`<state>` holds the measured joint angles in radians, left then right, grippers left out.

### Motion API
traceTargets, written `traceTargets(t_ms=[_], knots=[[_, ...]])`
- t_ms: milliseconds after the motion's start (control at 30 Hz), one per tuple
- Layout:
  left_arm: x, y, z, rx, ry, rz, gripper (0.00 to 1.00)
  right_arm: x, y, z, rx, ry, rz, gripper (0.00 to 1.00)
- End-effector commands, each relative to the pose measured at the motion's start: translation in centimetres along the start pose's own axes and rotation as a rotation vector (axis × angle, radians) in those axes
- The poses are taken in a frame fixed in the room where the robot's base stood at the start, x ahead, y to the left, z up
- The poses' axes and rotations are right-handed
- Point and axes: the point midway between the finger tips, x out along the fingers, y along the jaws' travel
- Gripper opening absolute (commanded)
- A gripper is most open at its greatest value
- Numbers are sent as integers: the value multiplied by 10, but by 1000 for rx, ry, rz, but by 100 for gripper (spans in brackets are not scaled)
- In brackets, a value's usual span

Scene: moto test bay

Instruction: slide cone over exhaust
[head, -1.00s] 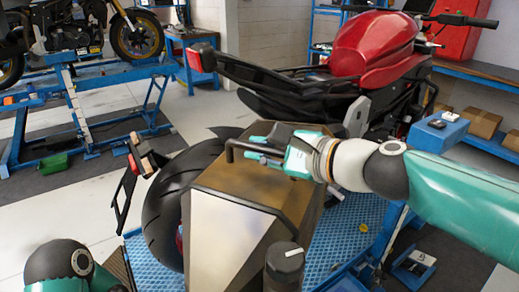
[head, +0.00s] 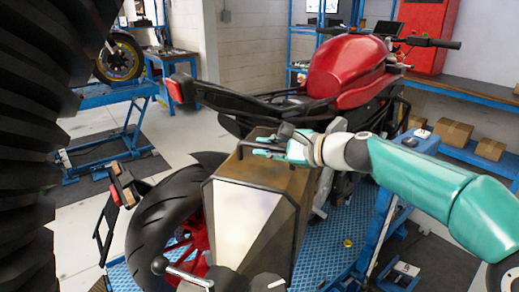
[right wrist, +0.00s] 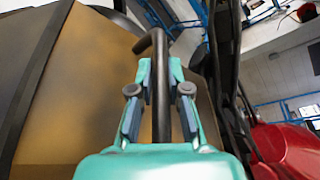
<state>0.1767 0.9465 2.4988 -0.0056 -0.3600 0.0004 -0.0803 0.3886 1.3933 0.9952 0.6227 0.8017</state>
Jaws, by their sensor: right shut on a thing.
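The cone (head: 292,183) is a large boxy tapered piece with brown sides and a pale front panel. It stands in the middle of the head view, beside the motorbike's rear wheel (head: 150,240). My right gripper (head: 284,145) is shut on the dark bar handle (head: 250,144) at the cone's top. In the right wrist view, the handle (right wrist: 160,100) runs between the teal fingers of the gripper (right wrist: 160,75), with the cone's brown face (right wrist: 90,85) on the left. I cannot make out the exhaust. My left gripper is out of view.
The motorbike (head: 345,75) with a red tank stands on a blue perforated platform (head: 325,240). A black ribbed shape (head: 30,150) blocks the left edge. A blue bench (head: 465,150) holding cardboard boxes (head: 453,132) is at the right. Grey floor shows at the back left.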

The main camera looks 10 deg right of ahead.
Motion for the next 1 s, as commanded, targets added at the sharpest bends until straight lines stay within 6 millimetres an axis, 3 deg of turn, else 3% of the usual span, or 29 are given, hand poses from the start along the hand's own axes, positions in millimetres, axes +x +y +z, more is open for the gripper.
traceTargets(t_ms=[100, 133, 267, 667, 867, 1000], knots=[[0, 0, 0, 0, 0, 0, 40, 0, -1, -2, 1, 7, -6, 0], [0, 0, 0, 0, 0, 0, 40, 0, -1, -2, 1, 8, -6, 19], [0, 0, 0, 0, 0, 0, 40, -1, -1, -2, 1, 7, -6, 41], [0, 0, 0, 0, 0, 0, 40, -7, -1, -2, 2, 7, -7, 41], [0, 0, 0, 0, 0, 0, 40, -34, -2, -2, 1, 8, -9, 41], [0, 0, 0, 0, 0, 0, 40, -63, -2, -3, 1, 10, -10, 41]])
